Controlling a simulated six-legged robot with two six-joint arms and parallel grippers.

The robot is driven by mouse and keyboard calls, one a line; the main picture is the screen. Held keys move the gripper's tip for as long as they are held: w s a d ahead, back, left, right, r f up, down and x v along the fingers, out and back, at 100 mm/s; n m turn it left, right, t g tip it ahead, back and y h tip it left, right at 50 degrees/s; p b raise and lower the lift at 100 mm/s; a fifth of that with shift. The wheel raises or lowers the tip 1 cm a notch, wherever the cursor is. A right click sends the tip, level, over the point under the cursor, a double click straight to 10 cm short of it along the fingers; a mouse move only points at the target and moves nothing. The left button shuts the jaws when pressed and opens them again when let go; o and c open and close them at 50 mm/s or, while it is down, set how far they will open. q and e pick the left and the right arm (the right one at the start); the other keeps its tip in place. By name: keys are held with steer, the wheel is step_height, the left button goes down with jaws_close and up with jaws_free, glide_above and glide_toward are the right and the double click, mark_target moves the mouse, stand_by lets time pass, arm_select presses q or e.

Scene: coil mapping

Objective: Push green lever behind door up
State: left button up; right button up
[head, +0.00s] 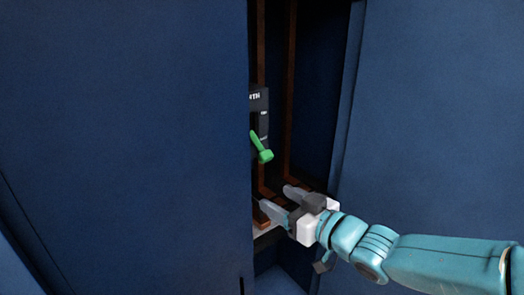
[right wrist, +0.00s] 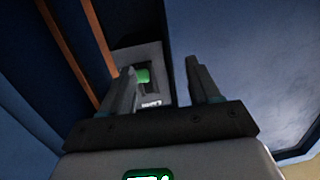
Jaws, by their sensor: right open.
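The green lever (head: 262,149) sits on a dark labelled box (head: 259,101) inside a narrow cabinet opening in the head view. Its knob end points down and to the right, and the blue door on the left partly hides the box. My right gripper (head: 272,199) is open and empty at the opening, below and slightly right of the lever, apart from it. In the right wrist view the green lever (right wrist: 143,76) shows beyond and between the two fingers (right wrist: 160,78), nearer the left one. My left gripper is in neither view.
The large blue door (head: 125,140) fills the left of the head view. A blue panel (head: 440,120) stands right of the opening. Copper-coloured vertical bars (head: 290,90) run inside, close to my fingers. The gap between door and panel is narrow.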

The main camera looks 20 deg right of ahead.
steer(key=shift+f, duration=0.1)
steer(key=shift+s, duration=0.15)
stand_by(0.3)
steer(key=p+v, duration=0.2)
steer(key=v, duration=1.4)
